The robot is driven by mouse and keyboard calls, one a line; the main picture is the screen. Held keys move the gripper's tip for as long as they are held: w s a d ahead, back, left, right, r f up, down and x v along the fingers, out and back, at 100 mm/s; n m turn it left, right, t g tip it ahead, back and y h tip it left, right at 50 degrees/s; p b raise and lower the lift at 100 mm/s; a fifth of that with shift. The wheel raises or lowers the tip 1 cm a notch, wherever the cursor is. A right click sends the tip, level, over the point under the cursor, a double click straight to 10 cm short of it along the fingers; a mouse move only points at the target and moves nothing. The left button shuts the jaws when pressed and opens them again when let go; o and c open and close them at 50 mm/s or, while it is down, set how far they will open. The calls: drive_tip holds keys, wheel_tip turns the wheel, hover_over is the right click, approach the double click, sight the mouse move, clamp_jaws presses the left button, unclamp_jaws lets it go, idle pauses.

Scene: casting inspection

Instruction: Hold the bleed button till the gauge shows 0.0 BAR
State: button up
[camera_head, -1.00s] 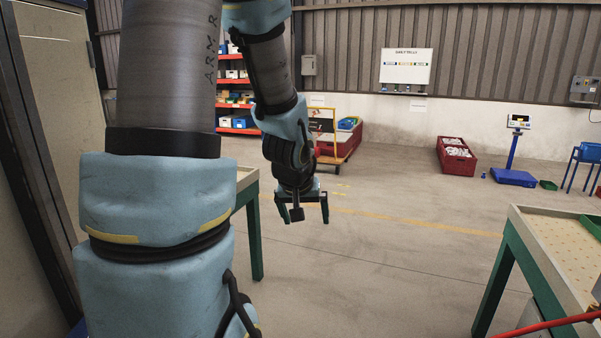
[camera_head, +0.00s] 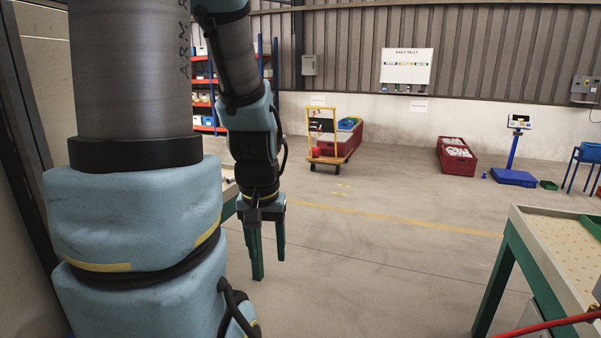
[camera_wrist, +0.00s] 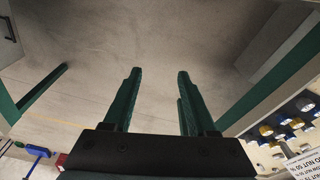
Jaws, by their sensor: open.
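I cannot make out the bleed button or the gauge in either view. My gripper (camera_head: 268,266) hangs pointing down at the end of my arm, left of the middle in the head view, over the floor beside a bench. In the wrist view my gripper (camera_wrist: 159,76) has its two green fingers spread apart, with nothing between them but grey floor.
A bench with a pale top (camera_head: 545,240) stands at right. At the back are a trolley (camera_head: 333,148), a red bin (camera_head: 456,158) and a blue scale (camera_head: 514,176). Small round coloured items (camera_wrist: 286,130) and a printed sheet (camera_wrist: 303,166) lie at the wrist view's lower right. Mid floor is clear.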

clamp_jaws()
idle(1.1)
